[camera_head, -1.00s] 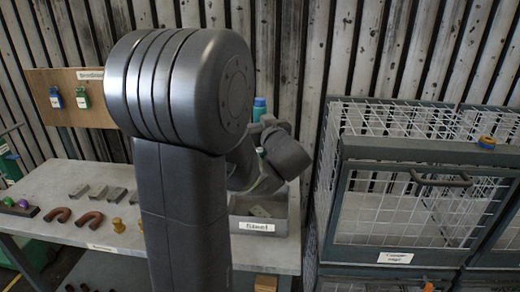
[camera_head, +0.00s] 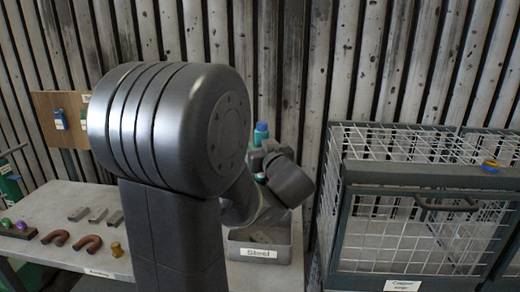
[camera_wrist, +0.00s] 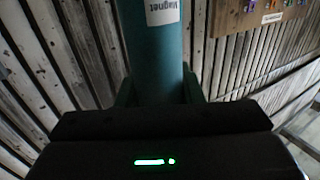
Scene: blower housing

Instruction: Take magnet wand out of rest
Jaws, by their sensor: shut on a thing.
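The magnet wand (camera_wrist: 155,55) is a teal cylinder with a white label reading "Magnet". In the wrist view it stands between the two fingers of my gripper (camera_wrist: 158,92), which is shut on it. My own arm hides most of the gripper and the wand's lower part there. I cannot make out the rest, or whether the wand touches it.
A grey bin labelled "Steel" (camera_head: 283,250) stands below the wrist. A wire cage (camera_head: 385,225) is close on the right. The bench (camera_head: 60,195) carries metal bars, copper bends and a brass piece at left. A slatted wall is behind.

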